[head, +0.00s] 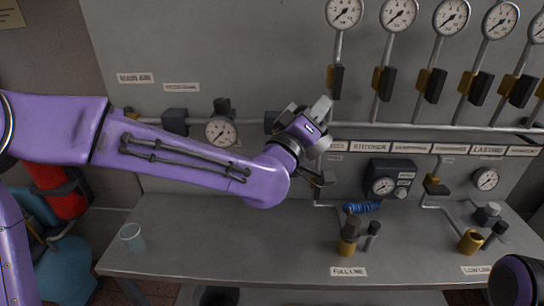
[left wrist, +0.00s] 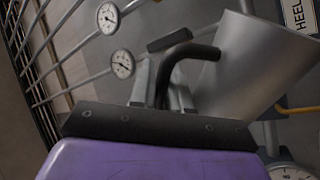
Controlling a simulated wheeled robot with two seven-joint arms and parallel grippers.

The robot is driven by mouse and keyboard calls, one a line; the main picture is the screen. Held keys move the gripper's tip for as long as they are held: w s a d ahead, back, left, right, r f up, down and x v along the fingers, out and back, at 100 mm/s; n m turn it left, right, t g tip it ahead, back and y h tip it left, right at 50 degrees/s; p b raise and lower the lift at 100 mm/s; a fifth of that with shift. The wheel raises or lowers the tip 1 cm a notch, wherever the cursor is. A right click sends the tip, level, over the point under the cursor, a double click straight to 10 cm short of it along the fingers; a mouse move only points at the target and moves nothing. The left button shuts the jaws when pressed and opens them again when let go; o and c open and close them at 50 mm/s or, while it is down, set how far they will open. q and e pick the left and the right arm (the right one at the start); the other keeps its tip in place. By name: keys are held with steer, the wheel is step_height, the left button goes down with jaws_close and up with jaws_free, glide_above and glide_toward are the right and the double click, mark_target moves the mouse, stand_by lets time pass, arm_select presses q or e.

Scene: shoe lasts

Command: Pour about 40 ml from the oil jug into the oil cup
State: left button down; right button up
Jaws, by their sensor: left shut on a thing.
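The oil jug (left wrist: 240,65) is a smooth grey metal vessel with a black handle (left wrist: 165,65). It fills the upper right of the left wrist view, leaning at an angle in that picture. My left gripper (left wrist: 168,92) is shut on its handle. In the head view my left gripper (head: 317,125) is up in front of the wall panel, above the bench, and the jug is mostly hidden by the hand. I cannot tell which is the oil cup.
A grey bench (head: 230,245) runs below a wall of gauges and pipes. A brass and black fitting (head: 347,240) stands behind the FULL LINE label (head: 348,271). A blue coil (head: 362,207) lies near the wall. The bench's left middle is clear.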

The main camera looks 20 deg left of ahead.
arm_select(q)
steer(key=shift+d+r+m+h, duration=0.2)
steer(key=shift+m+h, duration=0.1)
steer(key=shift+m, duration=0.4)
steer(key=shift+d+f, duration=0.1)
